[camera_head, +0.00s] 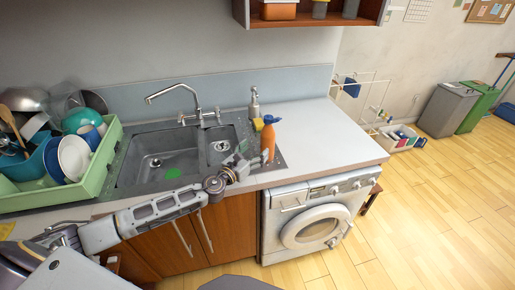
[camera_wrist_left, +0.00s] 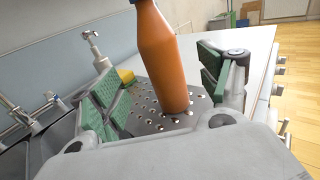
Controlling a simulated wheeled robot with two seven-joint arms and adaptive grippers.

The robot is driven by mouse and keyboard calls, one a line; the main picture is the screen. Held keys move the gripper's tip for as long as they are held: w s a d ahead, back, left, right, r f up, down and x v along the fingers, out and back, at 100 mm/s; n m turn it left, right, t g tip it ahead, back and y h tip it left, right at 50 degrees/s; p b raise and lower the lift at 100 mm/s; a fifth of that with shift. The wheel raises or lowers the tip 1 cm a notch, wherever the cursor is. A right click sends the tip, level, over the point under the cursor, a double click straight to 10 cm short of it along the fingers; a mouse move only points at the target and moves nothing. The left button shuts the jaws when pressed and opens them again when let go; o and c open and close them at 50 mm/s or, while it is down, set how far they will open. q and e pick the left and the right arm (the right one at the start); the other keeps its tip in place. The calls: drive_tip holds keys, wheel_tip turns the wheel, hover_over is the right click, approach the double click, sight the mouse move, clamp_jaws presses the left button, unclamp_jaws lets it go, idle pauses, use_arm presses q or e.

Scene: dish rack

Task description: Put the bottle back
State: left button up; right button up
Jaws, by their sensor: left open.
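An orange bottle (camera_head: 268,141) with a blue top stands upright on the perforated metal drainboard at the right end of the sink. My left gripper (camera_head: 240,163) is just left of and in front of the bottle, low near the counter. In the left wrist view the orange bottle (camera_wrist_left: 168,60) rises beyond and between the two green-padded fingers (camera_wrist_left: 165,88). The fingers are open, with visible gaps on both sides of the bottle. The bottle's top is cut off in that view. My right gripper is not in view.
A soap dispenser (camera_head: 254,103) and a yellow sponge (camera_head: 258,124) stand behind the bottle. The faucet (camera_head: 190,107) and sink (camera_head: 165,160) lie left, then a green dish rack (camera_head: 100,165) full of dishes. The white counter (camera_head: 325,135) to the right is clear.

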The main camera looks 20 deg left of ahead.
use_arm(q)
drive_tip(key=shift+v, duration=1.1)
clamp_jaws()
idle(1.2)
